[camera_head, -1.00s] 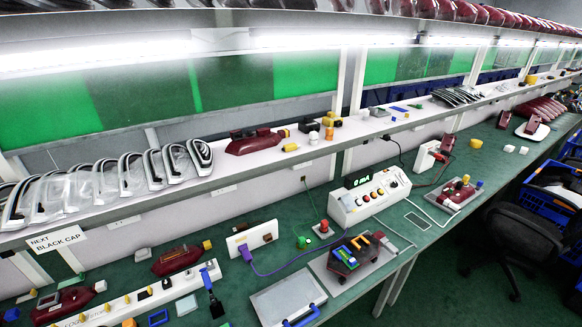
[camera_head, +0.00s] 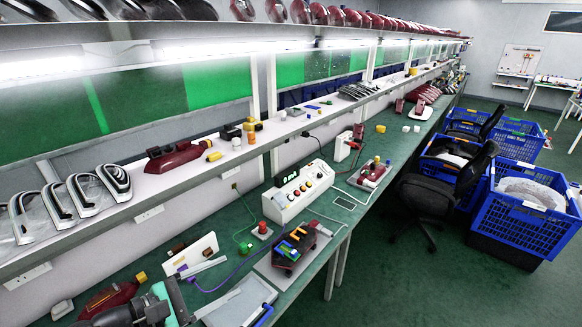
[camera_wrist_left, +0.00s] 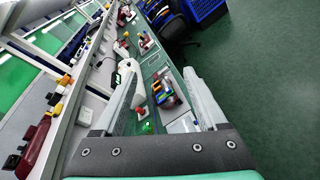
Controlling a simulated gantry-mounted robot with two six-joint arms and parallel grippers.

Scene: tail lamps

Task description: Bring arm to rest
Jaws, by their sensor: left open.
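My left gripper (camera_head: 206,276) shows at the bottom left of the head view, over the green workbench. In the left wrist view its two pale fingers (camera_wrist_left: 166,105) stand wide apart with nothing between them. Beyond the fingers lies a dark tail lamp part with coloured pieces (camera_wrist_left: 164,92), on a grey plate; it also shows in the head view (camera_head: 294,246). The control box (camera_head: 302,192) with coloured buttons stands behind it. My right gripper is in neither view.
A dark red lamp (camera_head: 112,297) lies on the bench beside my left arm. A shelf (camera_head: 150,200) with clear lamp covers and another red lamp (camera_head: 180,157) runs above the bench. A black chair (camera_head: 440,190) and blue crates (camera_head: 530,228) stand on the floor at the right.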

